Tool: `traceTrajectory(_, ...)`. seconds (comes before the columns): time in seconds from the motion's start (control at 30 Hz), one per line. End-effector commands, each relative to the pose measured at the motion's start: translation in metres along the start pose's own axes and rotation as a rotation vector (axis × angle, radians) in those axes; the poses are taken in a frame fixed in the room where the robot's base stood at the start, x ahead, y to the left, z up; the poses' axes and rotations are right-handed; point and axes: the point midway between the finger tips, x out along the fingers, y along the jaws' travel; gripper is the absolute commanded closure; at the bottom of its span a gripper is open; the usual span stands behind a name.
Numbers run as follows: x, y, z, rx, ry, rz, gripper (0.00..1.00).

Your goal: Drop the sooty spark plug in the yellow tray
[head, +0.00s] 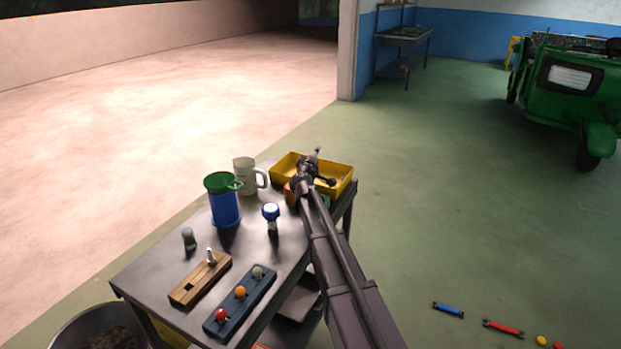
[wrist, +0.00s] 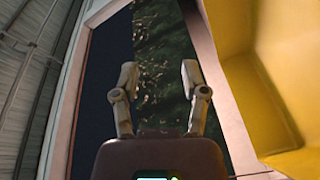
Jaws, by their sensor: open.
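The yellow tray (head: 341,183) sits at the far right corner of the table, and its wall also fills the right of the wrist view (wrist: 285,60). My gripper (head: 316,163) is over the tray in the head view, partly hiding it. In the wrist view my gripper (wrist: 160,78) has its two fingers apart with nothing between them. A small pale, spark-plug-like piece (head: 211,257) stands in a wooden block (head: 190,285) on the table. I cannot make out soot on it, and no sooty spark plug is clearly visible. The tray's inside is mostly hidden.
The grey metal table (head: 155,278) holds a blue cup (head: 225,207) with a green rim, a pale mug (head: 245,177), a blue-topped knob (head: 271,212), a small dark piece (head: 189,238) and a dark blue block (head: 240,300) with coloured balls. A metal tub (head: 62,330) stands front left.

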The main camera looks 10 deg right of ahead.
Motion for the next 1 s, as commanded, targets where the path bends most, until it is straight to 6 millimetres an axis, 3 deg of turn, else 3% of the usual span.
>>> traceTrajectory(0.6, -0.065, 0.0, 0.001, 0.003, -0.001, -0.001, 0.43)
traceTrajectory(1.0, -0.074, 0.0, 0.0, 0.0, -0.002, 0.0, 0.43)
